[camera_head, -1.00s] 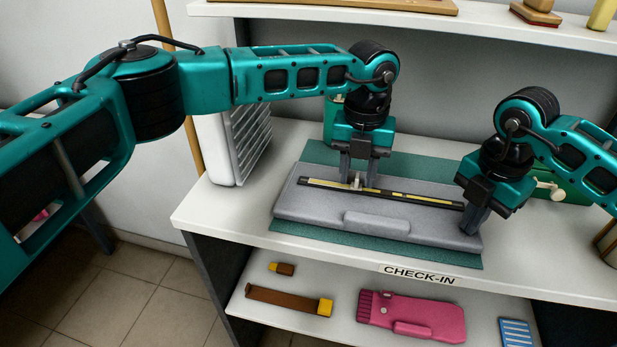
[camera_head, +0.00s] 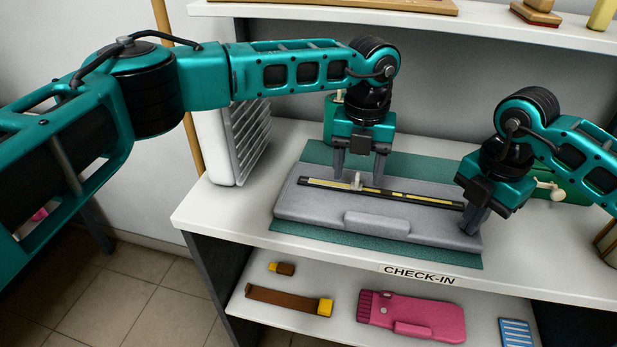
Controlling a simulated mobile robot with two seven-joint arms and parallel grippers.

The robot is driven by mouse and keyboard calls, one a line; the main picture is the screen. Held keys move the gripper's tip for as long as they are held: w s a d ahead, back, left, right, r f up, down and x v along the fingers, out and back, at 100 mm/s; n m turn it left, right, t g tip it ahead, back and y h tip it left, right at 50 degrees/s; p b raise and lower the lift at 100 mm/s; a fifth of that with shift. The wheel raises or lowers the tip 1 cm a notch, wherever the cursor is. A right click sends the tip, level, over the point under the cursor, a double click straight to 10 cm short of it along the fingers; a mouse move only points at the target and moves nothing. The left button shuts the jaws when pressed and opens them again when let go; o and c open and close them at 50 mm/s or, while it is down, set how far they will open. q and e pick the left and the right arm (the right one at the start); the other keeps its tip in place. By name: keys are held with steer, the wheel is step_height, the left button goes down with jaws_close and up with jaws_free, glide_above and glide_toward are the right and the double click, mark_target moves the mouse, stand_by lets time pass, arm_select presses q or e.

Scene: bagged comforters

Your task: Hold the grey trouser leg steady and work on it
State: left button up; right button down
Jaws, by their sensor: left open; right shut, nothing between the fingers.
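The grey trouser leg (camera_head: 310,208) shows as a flat grey slab on a green mat (camera_head: 318,234) on the counter. A long dark strip with yellow parts (camera_head: 410,197) runs along its top, with a small pale piece (camera_head: 356,181) standing on it. A raised grey patch (camera_head: 377,222) is at its front edge. My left gripper (camera_head: 359,178) is open, its fingers apart on either side of the pale piece, near the strip. My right gripper (camera_head: 473,230) is shut with nothing between its fingers, at the right end of the grey piece; whether it presses on it is hard to tell.
A white louvred box (camera_head: 232,145) stands on the counter at the left. The lower shelf holds a pink folded item (camera_head: 412,316), a brown strap (camera_head: 287,300) and a blue card (camera_head: 516,332). A green object (camera_head: 572,190) lies behind my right gripper. The counter's front left is bare.

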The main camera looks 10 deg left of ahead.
arm_select(q)
steer(key=shift+r, duration=2.55)
steer(key=shift+c, duration=0.4)
steer(key=shift+c, duration=0.9)
steer(key=shift+s+f+n, duration=0.1)
steer(key=shift+s+n, duration=0.05)
steer(key=shift+n, duration=0.85)
steer(key=shift+c, duration=1.4)
steer(key=n+h, duration=0.1)
steer(key=n, duration=0.2)
steer(key=shift+s+n, duration=0.1)
steer(key=shift+n, duration=0.2)
steer(key=c, duration=0.3)
steer(key=n, duration=0.2)
steer(key=n+h, duration=0.1)
steer(key=n, duration=0.1)
steer(key=shift+a, duration=0.25)
jaws_close()
steer(key=n, duration=0.2)
steer(key=a+n+h, duration=0.1)
steer(key=n, duration=0.5)
steer(key=shift+w+a+r, duration=0.2)
steer(key=shift+a, duration=0.2)
